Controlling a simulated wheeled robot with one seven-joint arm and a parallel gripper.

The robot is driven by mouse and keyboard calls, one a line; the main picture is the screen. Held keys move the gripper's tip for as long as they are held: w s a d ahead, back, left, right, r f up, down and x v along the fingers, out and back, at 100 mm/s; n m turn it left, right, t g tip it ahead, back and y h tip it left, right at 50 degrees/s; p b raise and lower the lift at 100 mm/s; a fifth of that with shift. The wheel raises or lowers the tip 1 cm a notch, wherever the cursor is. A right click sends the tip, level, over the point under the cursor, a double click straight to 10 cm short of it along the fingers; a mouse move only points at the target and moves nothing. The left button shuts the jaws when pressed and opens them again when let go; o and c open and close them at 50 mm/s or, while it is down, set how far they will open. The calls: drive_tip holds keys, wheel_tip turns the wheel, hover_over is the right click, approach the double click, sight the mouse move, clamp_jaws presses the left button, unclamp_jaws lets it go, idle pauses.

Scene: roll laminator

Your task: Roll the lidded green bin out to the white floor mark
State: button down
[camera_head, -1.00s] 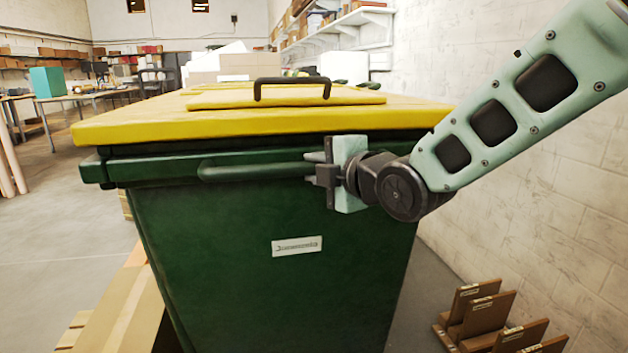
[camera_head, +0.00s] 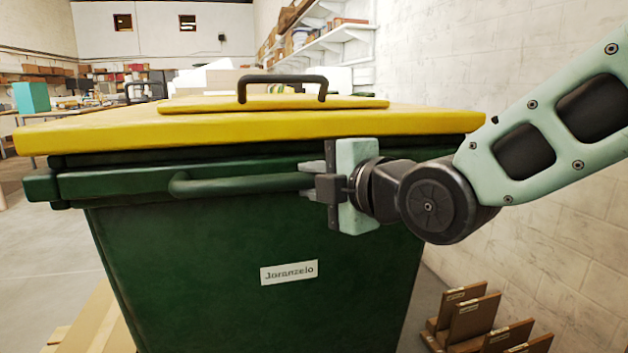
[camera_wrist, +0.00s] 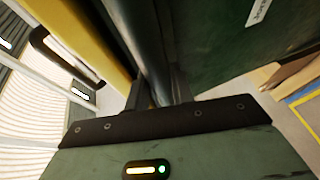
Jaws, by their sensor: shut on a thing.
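The green bin (camera_head: 200,290) with its yellow lid (camera_head: 130,125) fills the middle of the head view. The lid lies closed and has a dark handle (camera_head: 283,80) on top. A green bar handle (camera_head: 240,184) runs along the bin's front below the rim. My gripper (camera_head: 318,186) is shut on the right part of this bar. In the wrist view the bar (camera_wrist: 148,60) passes between the fingers, with the yellow lid to its left and the bin's wall to its right. The white floor mark cannot be made out in these frames.
Brown angled pieces (camera_head: 472,315) stand on the floor at the lower right, by the white block wall (camera_head: 570,230). A wooden pallet or boards (camera_head: 95,325) lie at the bin's lower left. Open floor (camera_head: 45,255) shows at the left.

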drive_tip(key=c, duration=1.3)
unclamp_jaws()
drive_tip(key=shift+s+a+f, duration=0.15)
drive_tip(key=shift+f, duration=0.2)
drive_tip(key=shift+o, duration=0.5)
drive_tip(key=shift+r, duration=0.15)
drive_tip(key=shift+r, duration=0.1)
drive_tip(key=v, duration=1.2)
drive_tip(key=shift+p, duration=0.3)
